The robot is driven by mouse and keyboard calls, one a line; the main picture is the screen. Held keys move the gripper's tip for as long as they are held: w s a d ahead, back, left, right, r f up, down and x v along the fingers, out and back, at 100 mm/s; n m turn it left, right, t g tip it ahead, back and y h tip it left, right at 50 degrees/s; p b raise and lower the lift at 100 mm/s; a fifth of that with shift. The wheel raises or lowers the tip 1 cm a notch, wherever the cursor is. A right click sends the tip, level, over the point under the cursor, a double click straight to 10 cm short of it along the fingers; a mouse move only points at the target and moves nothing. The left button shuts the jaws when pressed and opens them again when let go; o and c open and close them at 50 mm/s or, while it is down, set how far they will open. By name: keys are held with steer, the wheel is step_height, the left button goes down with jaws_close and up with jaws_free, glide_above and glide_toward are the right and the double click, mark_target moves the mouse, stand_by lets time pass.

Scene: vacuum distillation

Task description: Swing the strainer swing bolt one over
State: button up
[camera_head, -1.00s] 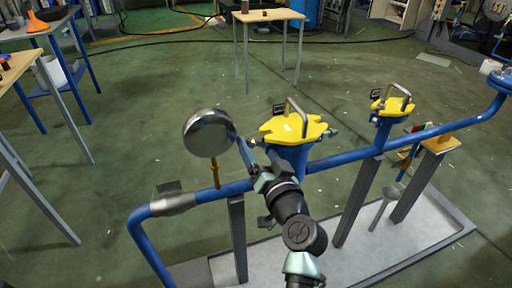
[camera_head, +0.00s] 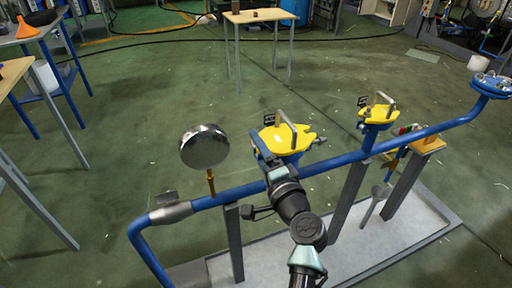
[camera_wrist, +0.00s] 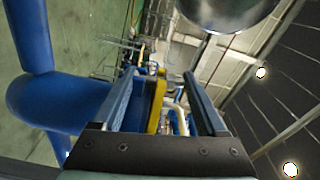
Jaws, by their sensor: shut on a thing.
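The near strainer (camera_head: 290,157) is a blue body on the blue pipe, with a yellow lid (camera_head: 290,135) and a grey bail handle (camera_head: 287,128) on top. My gripper (camera_head: 263,148) is at the lid's left edge. In the wrist view my gripper (camera_wrist: 165,95) has its two fingers apart, with the yellow lid edge (camera_wrist: 156,105) showing between them. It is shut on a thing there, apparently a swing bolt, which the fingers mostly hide. Another swing bolt (camera_head: 319,140) sticks out at the lid's right side.
A round gauge (camera_head: 205,147) stands on the pipe (camera_head: 240,192) just left of my gripper; it looms at the top of the wrist view (camera_wrist: 228,12). A second yellow-lidded strainer (camera_head: 380,115) stands to the right. A grey skid (camera_head: 425,222) lies below. Open floor lies behind.

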steer(key=shift+w+d+m+p, duration=0.1)
steer(key=shift+d+m+p, duration=0.2)
steer(key=shift+m, duration=0.7)
steer(key=o, duration=1.1)
steer(key=p+v, duration=0.2)
steer(key=v, duration=1.1)
